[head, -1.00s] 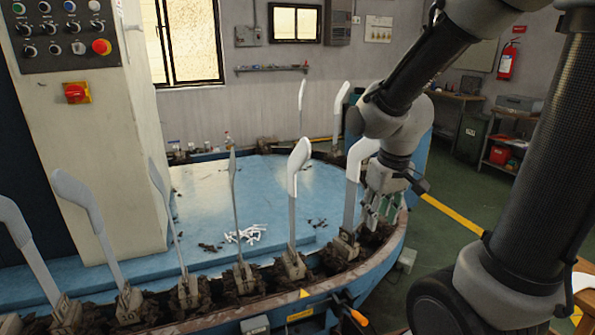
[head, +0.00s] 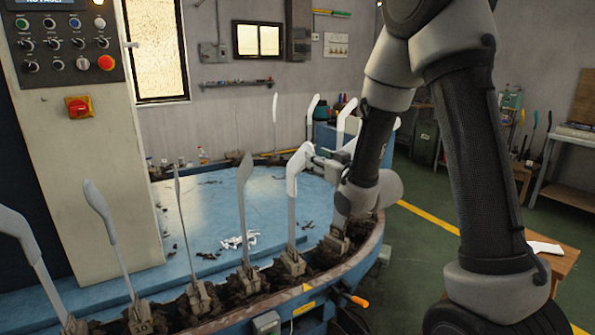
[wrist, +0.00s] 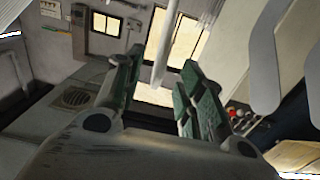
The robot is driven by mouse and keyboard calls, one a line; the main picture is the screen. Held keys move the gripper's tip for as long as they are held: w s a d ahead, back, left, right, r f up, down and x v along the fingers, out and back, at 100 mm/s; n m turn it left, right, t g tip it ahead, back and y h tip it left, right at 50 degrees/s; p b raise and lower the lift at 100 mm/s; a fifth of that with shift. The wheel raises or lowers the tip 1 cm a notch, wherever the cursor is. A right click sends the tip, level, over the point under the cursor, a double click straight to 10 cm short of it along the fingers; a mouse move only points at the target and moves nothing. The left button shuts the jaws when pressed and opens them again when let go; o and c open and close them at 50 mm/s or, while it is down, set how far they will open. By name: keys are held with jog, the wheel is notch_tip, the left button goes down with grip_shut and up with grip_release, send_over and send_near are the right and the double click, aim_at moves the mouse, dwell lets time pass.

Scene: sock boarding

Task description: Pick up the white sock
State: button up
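A white sock (head: 298,167) covers the upper part of an upright, foot-shaped board on the near rim of the round machine. Its bent toe end points up and right. My gripper (head: 320,163) is just right of it at the sock's height, fingers pointing left. In the wrist view my gripper (wrist: 162,68) is open, with green-padded fingers apart. A pale, narrow upright form (wrist: 163,45), likely the sock on its board seen edge-on, stands between or just beyond the fingertips. I cannot tell whether the fingers touch it.
Bare grey boards, such as this one (head: 244,205), stand left along the machine rim (head: 215,320). More white-topped boards (head: 346,118) stand behind my gripper. A control cabinet (head: 75,170) is at left. A wooden table (head: 560,262) with a flat white item (head: 545,248) is at right.

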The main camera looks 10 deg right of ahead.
send_over(299, 170)
jog(key=s+d, duration=0.1)
jog(key=s, duration=0.1)
jog(key=shift+d+r, duration=0.15)
jog(key=shift+d, duration=0.05)
jog(key=shift+c, duration=0.3)
grip_shut()
